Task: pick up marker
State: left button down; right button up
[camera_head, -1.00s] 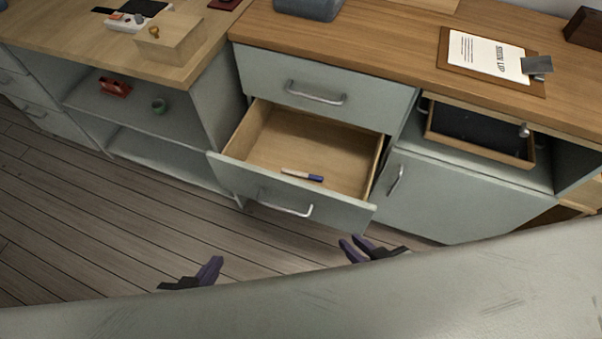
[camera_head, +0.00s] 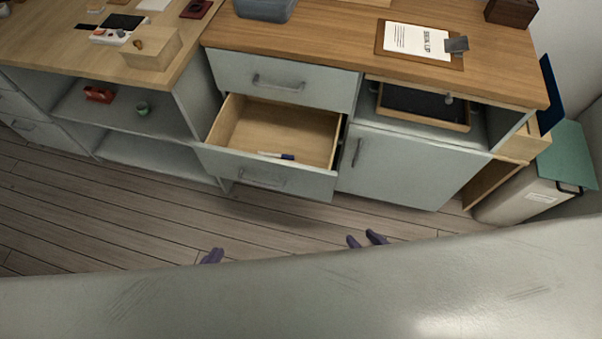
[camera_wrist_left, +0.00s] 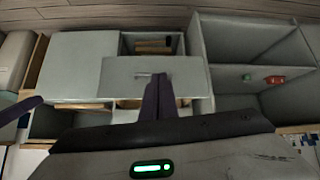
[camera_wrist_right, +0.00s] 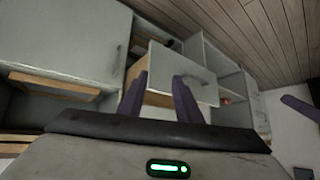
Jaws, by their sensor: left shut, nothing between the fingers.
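The marker (camera_head: 276,155), white with a dark blue end, lies on the floor of the open wooden drawer (camera_head: 292,121), close behind its front panel. My left gripper (camera_head: 212,256) is in front of the drawer, low in the head view, apart from it. In the left wrist view its purple fingers (camera_wrist_left: 158,98) are together with nothing between them. My right gripper (camera_head: 366,240) is to the right, also apart from the drawer. In the right wrist view its fingers (camera_wrist_right: 160,95) are spread and empty. The marker cannot be made out in either wrist view.
A wooden counter (camera_head: 330,45) runs above the drawer, with a clipboard (camera_head: 418,42) on it. Open shelves (camera_head: 130,115) stand to the left, holding a green cup (camera_head: 143,108) and a red object (camera_head: 99,94). A grey bin (camera_head: 515,200) stands at the right. The floor before the drawer is clear.

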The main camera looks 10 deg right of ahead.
aim_at(288, 157)
jog(key=z, duration=0.4)
jog(key=k, duration=0.8)
jog(key=u, duration=0.8)
jog(key=i, duration=1.7)
jog(key=z, duration=0.55)
